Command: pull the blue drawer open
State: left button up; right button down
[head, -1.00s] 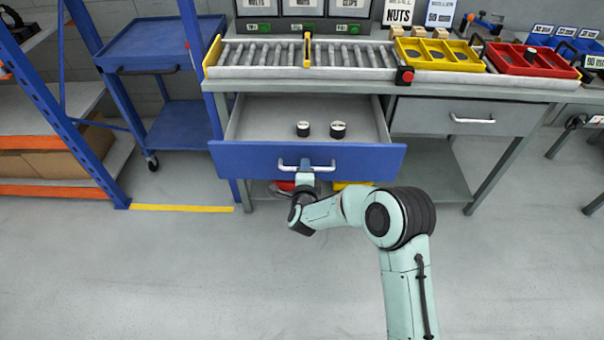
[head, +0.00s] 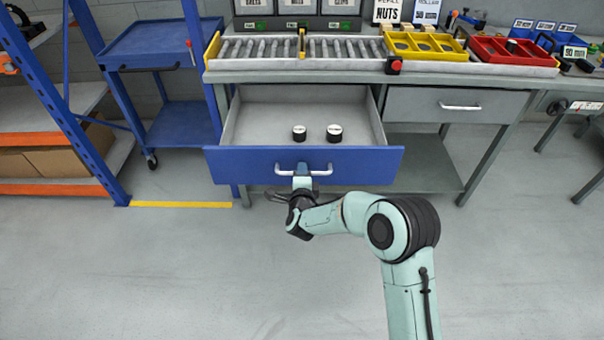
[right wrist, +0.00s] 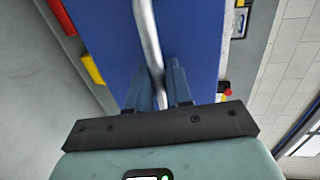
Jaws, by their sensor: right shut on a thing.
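The blue drawer (head: 355,164) stands pulled out from under the workbench, with its inside showing. Two small dark cylinders with white tops (head: 299,133) (head: 334,133) stand in it. My right gripper (head: 302,172) is at the silver bar handle (head: 283,171) on the drawer front, shut on it. In the right wrist view the two blue-grey fingers (right wrist: 159,85) lie on either side of the handle bar (right wrist: 146,35), with the blue front (right wrist: 200,45) behind. My left gripper is not in view.
A grey closed drawer (head: 470,105) is at the right of the bench. A roller conveyor (head: 310,68), a yellow tray (head: 398,52) and a red tray (head: 480,60) are on top. A blue cart (head: 180,105) stands left. The floor in front is clear.

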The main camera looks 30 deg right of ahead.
dwell(0.3)
jog(key=c, duration=1.2)
grip_release()
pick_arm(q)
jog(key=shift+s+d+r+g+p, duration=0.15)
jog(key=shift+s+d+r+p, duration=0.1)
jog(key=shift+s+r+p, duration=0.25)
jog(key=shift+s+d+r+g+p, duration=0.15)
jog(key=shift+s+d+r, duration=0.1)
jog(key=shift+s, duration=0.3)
pick_arm(e)
jog(key=v, duration=1.3)
jog(key=shift+s+a, duration=0.1)
jog(key=shift+s, duration=0.05)
